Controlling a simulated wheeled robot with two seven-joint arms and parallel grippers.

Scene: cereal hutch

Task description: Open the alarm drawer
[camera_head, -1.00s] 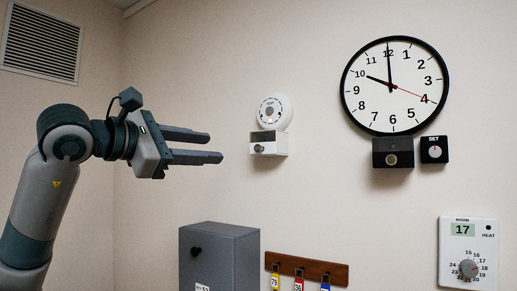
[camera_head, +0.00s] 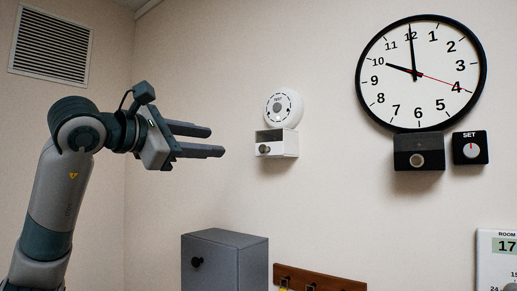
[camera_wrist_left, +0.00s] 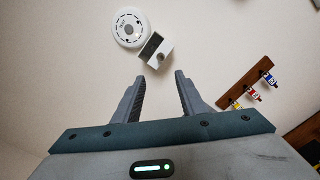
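The alarm is a round white unit (camera_head: 284,107) on the wall in the head view, with a small white box drawer (camera_head: 284,143) under it. The drawer has a round metal knob (camera_head: 264,149) on its front and looks shut. My left gripper (camera_head: 218,141) is left of the drawer at about its height, open and empty, fingers pointing right toward it. In the left wrist view the alarm (camera_wrist_left: 130,27) and the drawer (camera_wrist_left: 157,50) are beyond the open fingertips (camera_wrist_left: 160,78), apart from them. My right gripper is not in view.
A wall clock (camera_head: 437,103) hangs at right, with a black box (camera_head: 418,163) and a SET dial (camera_head: 470,158) below. A grey cabinet (camera_head: 240,261) and a wooden key rack (camera_head: 318,280) are low. A thermostat (camera_head: 497,262) is at the right edge. The wall around the alarm is clear.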

